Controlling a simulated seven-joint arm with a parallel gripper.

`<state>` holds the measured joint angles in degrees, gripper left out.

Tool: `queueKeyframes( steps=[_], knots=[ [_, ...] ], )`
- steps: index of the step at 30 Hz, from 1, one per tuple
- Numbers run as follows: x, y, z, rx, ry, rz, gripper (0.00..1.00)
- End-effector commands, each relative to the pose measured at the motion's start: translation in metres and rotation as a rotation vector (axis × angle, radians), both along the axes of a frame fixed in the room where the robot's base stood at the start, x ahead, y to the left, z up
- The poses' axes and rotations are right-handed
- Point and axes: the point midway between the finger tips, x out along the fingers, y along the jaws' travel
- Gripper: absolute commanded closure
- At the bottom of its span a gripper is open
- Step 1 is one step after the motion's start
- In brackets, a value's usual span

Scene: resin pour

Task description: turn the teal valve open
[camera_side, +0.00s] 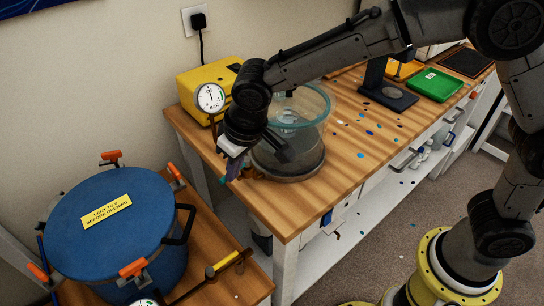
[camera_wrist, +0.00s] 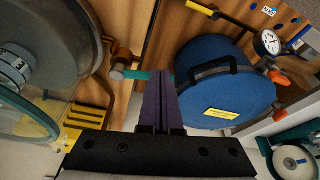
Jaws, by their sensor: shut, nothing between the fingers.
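The teal valve handle (camera_wrist: 136,75) shows in the wrist view as a thin bar running left to right, beside a brass-coloured fitting (camera_wrist: 122,60) with a pale round end. My gripper (camera_wrist: 161,78) is shut and empty. In the side view my gripper (camera_side: 231,170) points down at the left edge of the bench, beside the glass chamber. The valve is mostly hidden there by my gripper.
The glass chamber (camera_side: 312,140) stands on the wooden bench (camera_side: 345,168), right of my gripper. A yellow box (camera_side: 190,88) with a dial gauge (camera_side: 210,97) is behind. A blue lidded pot (camera_side: 115,225) with orange clamps stands lower left. A green tray (camera_side: 434,86) is at far right.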

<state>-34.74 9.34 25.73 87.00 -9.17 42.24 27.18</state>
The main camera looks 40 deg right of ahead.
Motion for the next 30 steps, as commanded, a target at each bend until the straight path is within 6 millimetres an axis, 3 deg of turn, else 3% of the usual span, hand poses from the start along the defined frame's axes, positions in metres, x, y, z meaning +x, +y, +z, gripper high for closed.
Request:
queueKeyframes(
  steps=[25, 30],
  knots=[
    [0.004, 0.002, -0.001, -0.001, 0.004, 0.001, 1.00],
    [0.001, 0.003, 0.012, 0.000, 0.001, 0.001, 1.00]
  ],
)
